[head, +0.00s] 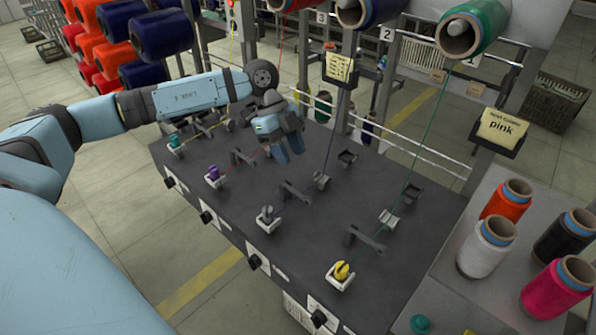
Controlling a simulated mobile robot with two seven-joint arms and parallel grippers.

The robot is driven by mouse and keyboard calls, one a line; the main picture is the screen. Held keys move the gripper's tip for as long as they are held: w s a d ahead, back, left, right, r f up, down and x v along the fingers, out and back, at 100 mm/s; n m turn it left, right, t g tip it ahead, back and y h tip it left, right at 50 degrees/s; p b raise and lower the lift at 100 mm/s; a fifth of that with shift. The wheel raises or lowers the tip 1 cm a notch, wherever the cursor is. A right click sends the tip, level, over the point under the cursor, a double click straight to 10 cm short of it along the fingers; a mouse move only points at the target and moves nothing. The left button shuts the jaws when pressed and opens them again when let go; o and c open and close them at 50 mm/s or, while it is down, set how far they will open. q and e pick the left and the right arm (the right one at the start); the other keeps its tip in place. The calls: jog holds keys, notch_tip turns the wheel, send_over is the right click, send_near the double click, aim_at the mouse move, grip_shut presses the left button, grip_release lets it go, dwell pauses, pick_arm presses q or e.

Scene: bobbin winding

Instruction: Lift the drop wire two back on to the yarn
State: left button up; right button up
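My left gripper (288,152) hangs fingers down over the back part of the dark winding table (235,225). Its blue fingers are close together, and I cannot tell if anything is between them. In the second row from the front, a grey bobbin holder (268,219) shows no coloured winding. Behind it are a dark arm (295,191) and a small grey metal piece (322,180), where a thin dark yarn comes down. I cannot tell which small part is drop wire two. The gripper is behind and left of that piece. My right gripper is out of view.
A yellow bobbin (341,272) with green yarn (425,140) is in the front row; purple (213,174) and teal (174,141) bobbins sit farther left. Large spools (472,28) hang above on a rack. Several cones (487,247) stand at the right.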

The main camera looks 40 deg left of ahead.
pick_arm(q)
jog(key=v, duration=0.5)
jog(key=shift+a+r, duration=0.2)
jog(key=shift+r, duration=0.1)
jog(key=shift+s, duration=0.1)
